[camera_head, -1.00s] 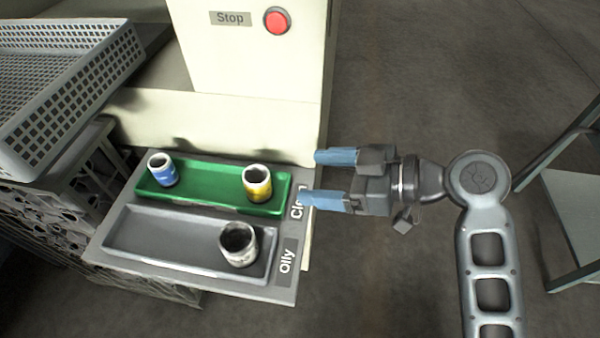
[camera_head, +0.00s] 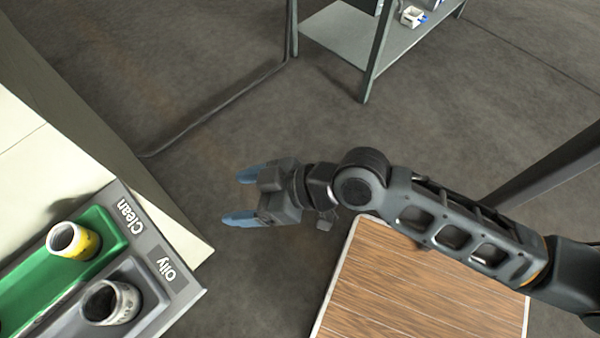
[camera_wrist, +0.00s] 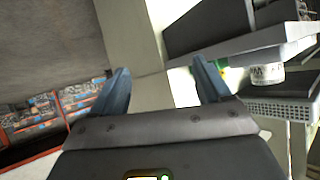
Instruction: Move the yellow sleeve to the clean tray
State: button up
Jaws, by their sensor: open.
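The yellow sleeve (camera_head: 74,241), a short tube with a white rim and a yellow band, stands upright in the green tray (camera_head: 108,226) labelled "Clean", at the left of the head view. My gripper (camera_head: 238,197) is open and empty, over bare floor to the right of the trays and apart from the sleeve. In the wrist view my two blue fingers (camera_wrist: 160,85) are spread with nothing between them.
A grey tray (camera_head: 152,292) labelled "Oily" lies beside the green one and holds a whitish sleeve (camera_head: 110,302). A wood-topped table (camera_head: 425,290) is at the lower right. A grey shelf rack (camera_head: 345,35) stands at the back. Floor between them is clear.

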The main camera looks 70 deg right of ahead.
jog(key=s+d+r+m+t+h, duration=0.1)
jog(key=s+r+h, duration=0.1)
jog(key=s+r, duration=0.3)
jog(key=s+d+r+m+t+h, duration=0.1)
jog(key=s+r, duration=0.5)
jog(key=s, duration=0.7)
jog(key=shift+d+t+h, duration=0.5)
jog(key=shift+d+t, duration=0.3)
jog(key=shift+s, duration=0.1)
